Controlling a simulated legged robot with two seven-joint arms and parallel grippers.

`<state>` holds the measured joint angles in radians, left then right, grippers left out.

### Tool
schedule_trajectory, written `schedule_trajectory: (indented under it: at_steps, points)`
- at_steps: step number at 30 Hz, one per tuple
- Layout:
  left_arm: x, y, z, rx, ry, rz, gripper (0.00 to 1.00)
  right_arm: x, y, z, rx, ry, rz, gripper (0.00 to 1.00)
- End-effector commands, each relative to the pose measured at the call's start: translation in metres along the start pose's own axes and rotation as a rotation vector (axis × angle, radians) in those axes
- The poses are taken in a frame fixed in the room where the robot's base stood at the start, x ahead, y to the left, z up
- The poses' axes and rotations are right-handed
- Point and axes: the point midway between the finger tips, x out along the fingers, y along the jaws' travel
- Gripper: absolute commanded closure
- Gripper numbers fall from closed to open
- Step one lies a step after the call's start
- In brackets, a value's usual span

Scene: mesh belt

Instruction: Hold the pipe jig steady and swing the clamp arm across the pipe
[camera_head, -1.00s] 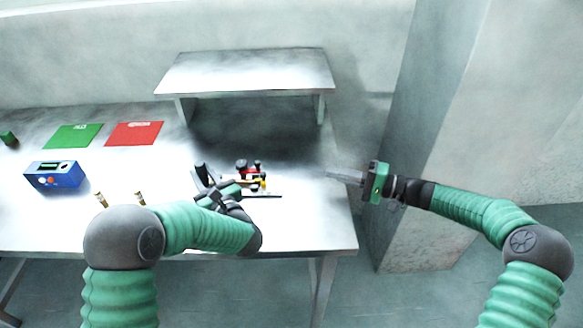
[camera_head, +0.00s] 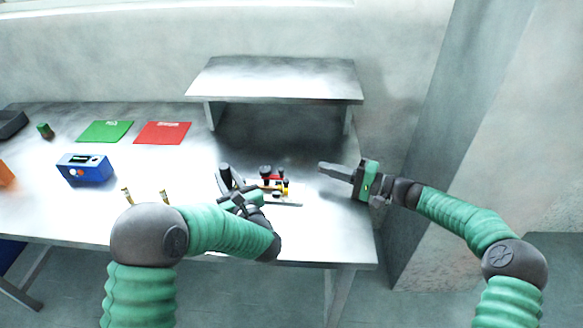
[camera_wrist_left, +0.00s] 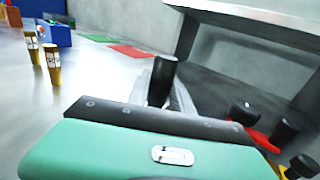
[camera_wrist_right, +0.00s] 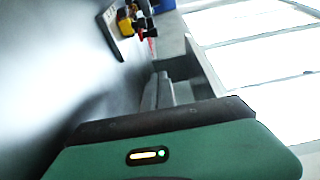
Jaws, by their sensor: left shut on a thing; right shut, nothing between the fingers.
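The pipe jig (camera_head: 290,203) is a pale flat base with red, black and yellow parts, near the right end of the table. Its red part and black knobs also show in the left wrist view (camera_wrist_left: 254,120), and the jig shows small in the right wrist view (camera_wrist_right: 118,45). My left gripper (camera_head: 228,182) is shut on a black upright post (camera_wrist_left: 162,76) at the jig's left side. My right gripper (camera_head: 322,168) is shut and empty, apart from the jig on its right. The pipe and the clamp arm are too small to tell apart surely.
A raised metal shelf (camera_head: 275,78) stands behind the jig. A wall column (camera_head: 440,130) rises at the right.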

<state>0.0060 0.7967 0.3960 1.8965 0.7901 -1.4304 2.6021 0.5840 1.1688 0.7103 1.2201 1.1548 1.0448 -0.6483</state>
Motion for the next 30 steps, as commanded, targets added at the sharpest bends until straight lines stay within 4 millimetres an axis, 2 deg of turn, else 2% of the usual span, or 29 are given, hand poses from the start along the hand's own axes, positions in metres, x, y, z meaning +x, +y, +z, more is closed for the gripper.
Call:
schedule_trajectory:
  at_steps: [6, 16, 18, 24, 30]
  points:
    - [0.000, 0.000, 0.001, -0.001, -0.002, 0.002, 1.00, 0.049, 0.001, 0.001, -0.001, -0.002, 0.001, 1.00]
    - [0.000, 0.001, 0.001, -0.001, -0.002, 0.002, 1.00, 0.113, 0.001, 0.001, -0.001, -0.002, 0.000, 1.00]
    - [0.000, 0.001, 0.001, -0.001, -0.002, 0.002, 1.00, 0.105, -0.001, 0.009, 0.002, 0.001, 0.000, 1.00]
    - [0.000, 0.001, 0.001, -0.001, -0.002, 0.002, 1.00, 0.097, 0.000, 0.030, 0.001, 0.001, 0.001, 1.00]
    - [0.000, 0.000, 0.001, -0.001, -0.002, 0.001, 1.00, 0.095, 0.000, 0.038, -0.001, 0.001, 0.000, 1.00]
